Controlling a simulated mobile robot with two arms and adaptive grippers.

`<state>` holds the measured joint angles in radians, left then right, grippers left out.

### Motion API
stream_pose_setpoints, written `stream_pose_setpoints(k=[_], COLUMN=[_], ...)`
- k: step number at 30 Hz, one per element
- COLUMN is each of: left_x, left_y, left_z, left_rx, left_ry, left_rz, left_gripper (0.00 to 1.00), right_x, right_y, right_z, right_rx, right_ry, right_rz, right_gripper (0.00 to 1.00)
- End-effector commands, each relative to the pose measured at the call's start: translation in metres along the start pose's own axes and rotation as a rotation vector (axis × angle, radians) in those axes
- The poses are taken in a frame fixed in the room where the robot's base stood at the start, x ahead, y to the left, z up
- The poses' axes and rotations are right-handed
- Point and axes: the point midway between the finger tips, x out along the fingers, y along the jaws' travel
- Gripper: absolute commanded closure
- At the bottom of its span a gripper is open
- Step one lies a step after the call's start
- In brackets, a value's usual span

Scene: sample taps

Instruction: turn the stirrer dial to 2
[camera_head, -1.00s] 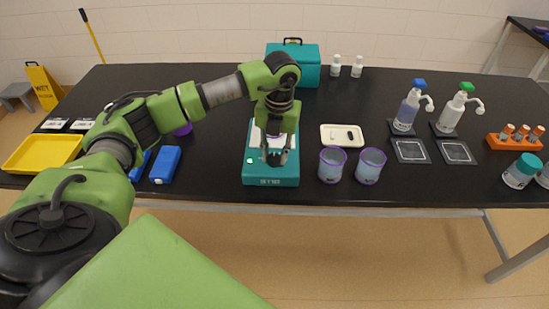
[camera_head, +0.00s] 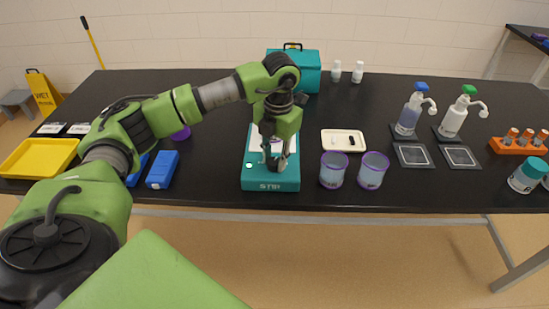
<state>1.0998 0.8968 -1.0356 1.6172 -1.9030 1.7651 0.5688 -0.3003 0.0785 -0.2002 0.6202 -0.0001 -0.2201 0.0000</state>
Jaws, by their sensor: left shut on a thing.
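The stirrer (camera_head: 271,184) is a teal box with a pale top plate, standing near the front edge of the table in the middle. A small white round spot (camera_head: 249,166) shows at the left of its front part. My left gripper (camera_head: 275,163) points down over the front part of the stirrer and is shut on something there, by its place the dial. The fingers hide the dial and its setting. My right gripper is not in view.
Two clear purple-rimmed cups (camera_head: 333,168) stand just right of the stirrer, with a cream tray (camera_head: 343,148) behind them. Blue boxes (camera_head: 162,169) and a yellow tray (camera_head: 38,157) lie to the left. A teal case (camera_head: 307,68) stands behind.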

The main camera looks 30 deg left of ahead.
Motion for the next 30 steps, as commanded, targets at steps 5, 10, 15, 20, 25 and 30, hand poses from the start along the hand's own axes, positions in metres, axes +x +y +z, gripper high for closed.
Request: stream_pose_setpoints(k=[5,10,15,20,25,30], left_x=[-0.001,0.000,0.000,-0.005,-0.030,-0.068], left_y=[0.000,0.000,0.000,0.000,0.000,0.000], left_z=[0.000,0.000,0.000,0.001,0.002,0.002], left_rx=[-0.001,-0.002,-0.002,-0.002,-0.001,-0.001], left_ry=[-0.001,-0.001,0.000,-0.001,-0.006,-0.006], left_rz=[0.000,0.000,0.000,0.000,0.000,0.000], left_gripper=[0.96,0.58,0.58,0.58,0.58,0.58], right_x=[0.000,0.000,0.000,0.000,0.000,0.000], right_y=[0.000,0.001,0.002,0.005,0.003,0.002], right_z=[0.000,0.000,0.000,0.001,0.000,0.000], right_rx=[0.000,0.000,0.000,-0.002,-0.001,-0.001], right_ry=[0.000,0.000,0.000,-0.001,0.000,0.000], right_rz=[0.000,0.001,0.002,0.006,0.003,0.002], right_gripper=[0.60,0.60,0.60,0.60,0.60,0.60])
